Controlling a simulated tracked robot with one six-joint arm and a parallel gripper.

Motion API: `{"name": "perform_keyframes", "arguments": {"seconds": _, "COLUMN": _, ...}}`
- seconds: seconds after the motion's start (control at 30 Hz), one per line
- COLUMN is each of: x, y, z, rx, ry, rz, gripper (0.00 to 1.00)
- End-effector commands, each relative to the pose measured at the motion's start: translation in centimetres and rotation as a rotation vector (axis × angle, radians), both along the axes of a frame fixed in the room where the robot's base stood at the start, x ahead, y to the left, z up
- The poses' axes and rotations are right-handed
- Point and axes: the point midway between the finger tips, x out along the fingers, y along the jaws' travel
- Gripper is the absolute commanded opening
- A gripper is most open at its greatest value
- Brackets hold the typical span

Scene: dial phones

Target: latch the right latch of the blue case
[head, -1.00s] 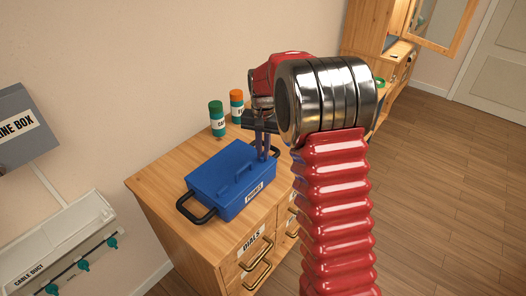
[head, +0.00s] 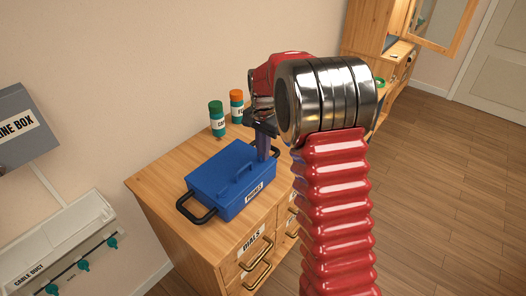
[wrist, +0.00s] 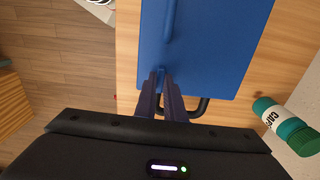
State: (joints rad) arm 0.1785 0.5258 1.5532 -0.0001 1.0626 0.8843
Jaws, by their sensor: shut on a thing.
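The blue case (head: 228,178) sits closed on the wooden cabinet top, with a lid handle and a front label. My gripper (head: 264,155) reaches down to its right end. In the wrist view, my gripper (wrist: 163,80) has its dark fingers close together at the case's edge, shut on the small blue right latch (wrist: 160,71). The fingers hide most of the latch, so its exact angle cannot be told. The black right side handle (wrist: 201,108) shows beside the fingers.
A green-capped canister (head: 217,118) and an orange-capped one (head: 236,106) stand behind the case near the wall. The cabinet top (head: 160,180) is bare left of the case. The case's left handle (head: 196,208) sticks out.

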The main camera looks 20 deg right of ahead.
Motion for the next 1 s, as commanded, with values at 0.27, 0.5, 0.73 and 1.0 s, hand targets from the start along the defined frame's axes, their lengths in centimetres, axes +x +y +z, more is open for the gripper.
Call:
{"name": "perform_keyframes", "arguments": {"seconds": 0.27, "x": 0.0, "y": 0.0, "z": 0.0, "rx": 0.001, "ry": -0.002, "rz": 0.0, "gripper": 0.2}}
{"name": "perform_keyframes", "arguments": {"seconds": 0.5, "x": 0.0, "y": 0.0, "z": 0.0, "rx": 0.0, "ry": -0.001, "rz": 0.001, "gripper": 0.28}}
{"name": "perform_keyframes", "arguments": {"seconds": 0.73, "x": 0.0, "y": 0.0, "z": 0.3, "rx": 0.0, "ry": -0.001, "rz": 0.001, "gripper": 0.28}}
{"name": "perform_keyframes", "arguments": {"seconds": 1.0, "x": 0.1, "y": 0.0, "z": 3.4, "rx": 0.0, "ry": -0.004, "rz": 0.001, "gripper": 0.28}}
